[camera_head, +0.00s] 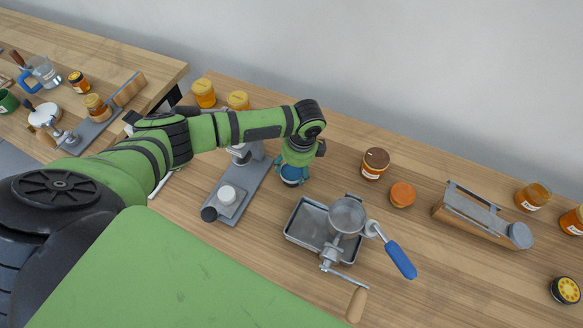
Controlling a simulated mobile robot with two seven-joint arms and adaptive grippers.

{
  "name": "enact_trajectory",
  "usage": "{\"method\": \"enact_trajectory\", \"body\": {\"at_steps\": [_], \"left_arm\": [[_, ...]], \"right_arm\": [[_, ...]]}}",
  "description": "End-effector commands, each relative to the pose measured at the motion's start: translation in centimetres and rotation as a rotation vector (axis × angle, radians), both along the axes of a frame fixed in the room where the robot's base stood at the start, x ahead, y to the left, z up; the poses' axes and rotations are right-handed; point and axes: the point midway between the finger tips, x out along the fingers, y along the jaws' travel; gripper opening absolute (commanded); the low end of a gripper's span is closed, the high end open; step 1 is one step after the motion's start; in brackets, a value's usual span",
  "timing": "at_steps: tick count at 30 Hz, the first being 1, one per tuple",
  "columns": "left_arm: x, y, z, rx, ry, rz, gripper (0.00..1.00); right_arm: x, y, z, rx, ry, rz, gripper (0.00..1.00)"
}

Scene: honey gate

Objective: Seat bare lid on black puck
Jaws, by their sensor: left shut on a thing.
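My left gripper (292,179) points down over the wooden table and is shut on a small, partly hidden pale blue thing. I cannot tell whether it is the bare lid. A black round piece (209,214) is at the front end of a grey stand (246,192), left of the gripper; a white cylinder (228,194) stands on that stand. Another black disc (565,290) with a yellow patterned top lies at the far right. I cannot tell which is the black puck. My right gripper is not in view.
A metal tray (294,231) with a crank sieve (347,216) and blue handle stands in front of the gripper. A brown-lidded jar (375,163) stands to its right. A wooden block with a metal frame (478,216) is farther right. Yellow-lidded jars (204,93) stand behind.

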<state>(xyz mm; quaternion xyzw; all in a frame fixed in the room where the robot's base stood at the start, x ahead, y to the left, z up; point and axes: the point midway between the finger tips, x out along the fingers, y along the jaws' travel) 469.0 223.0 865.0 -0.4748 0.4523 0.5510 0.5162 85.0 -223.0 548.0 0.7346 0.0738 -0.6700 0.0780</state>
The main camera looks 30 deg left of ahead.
Motion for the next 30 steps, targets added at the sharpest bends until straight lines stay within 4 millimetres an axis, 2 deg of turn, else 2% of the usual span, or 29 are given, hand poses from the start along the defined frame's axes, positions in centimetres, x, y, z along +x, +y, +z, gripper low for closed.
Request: {"method": "enact_trajectory", "body": {"at_steps": [30], "left_arm": [[0.00,0.01,-0.83,-0.001,0.001,0.001,0.56]], "right_arm": [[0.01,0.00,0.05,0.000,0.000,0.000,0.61]]}}
